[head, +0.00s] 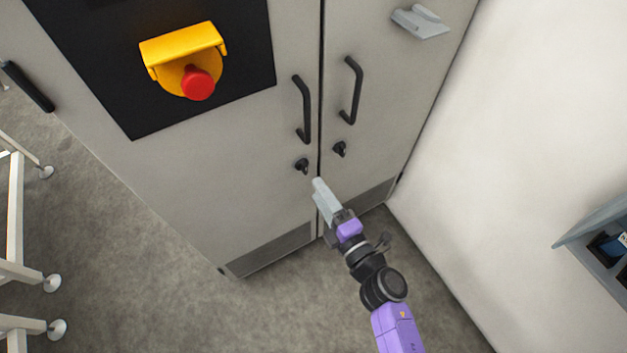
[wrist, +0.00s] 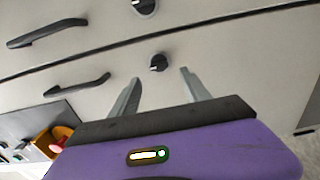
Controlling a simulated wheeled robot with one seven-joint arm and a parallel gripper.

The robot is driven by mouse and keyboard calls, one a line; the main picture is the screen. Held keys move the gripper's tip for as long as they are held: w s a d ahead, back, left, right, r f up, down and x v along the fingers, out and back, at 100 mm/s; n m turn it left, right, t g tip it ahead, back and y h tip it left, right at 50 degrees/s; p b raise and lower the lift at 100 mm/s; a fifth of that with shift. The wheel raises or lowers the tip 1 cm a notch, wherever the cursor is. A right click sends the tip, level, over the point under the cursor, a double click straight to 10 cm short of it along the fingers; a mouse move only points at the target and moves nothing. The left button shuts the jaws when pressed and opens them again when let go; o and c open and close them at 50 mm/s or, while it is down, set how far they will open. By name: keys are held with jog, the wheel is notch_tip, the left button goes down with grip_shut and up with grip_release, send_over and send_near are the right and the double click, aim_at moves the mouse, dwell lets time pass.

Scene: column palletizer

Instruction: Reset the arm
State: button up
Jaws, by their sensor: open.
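My gripper (head: 319,187) reaches toward the lower part of a grey double-door cabinet (head: 190,180), near the seam between the doors. In the wrist view my gripper (wrist: 160,82) has its two fingers spread apart with nothing between them. The left door's black key knob (head: 302,166) is just above the fingertips in the head view. In the wrist view a black knob (wrist: 158,62) shows between and beyond the fingertips. I cannot tell the exact distance from the fingers to the door.
Two black door handles (head: 302,109) (head: 352,90) stick out from the doors. A red emergency button (head: 197,83) sits under a yellow guard on a black panel. A white wall (head: 520,130) stands at right, with a grey bin (head: 592,235). White metal legs (head: 15,215) stand at left.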

jog(key=shift+s+d, duration=0.25)
jog(key=shift+s, duration=0.15)
dwell(0.3)
jog(key=s+d+r+m+t+h, duration=0.3)
jog(key=s+d+r+m, duration=0.45)
jog(key=m, duration=0.35)
jog(key=s+d+r+m+g+h, duration=0.1)
jog(key=s+d+r+m+h, duration=0.1)
jog(key=s, duration=0.6)
jog(key=s+d+r+m+g+h+p, duration=0.1)
jog(key=s+d+r+m+h, duration=0.1)
jog(key=s+d+m, duration=0.4)
jog(key=s+d+r+m+g+h, duration=0.1)
jog(key=s+d+r+m+h, duration=0.2)
jog(key=s, duration=0.9)
jog(key=d+r+m, duration=0.1)
jog(key=d+m, duration=0.1)
jog(key=shift+r+m+p, duration=0.3)
jog(key=shift+m, duration=0.1)
jog(key=shift+o, duration=0.3)
jog(key=shift+d, duration=0.1)
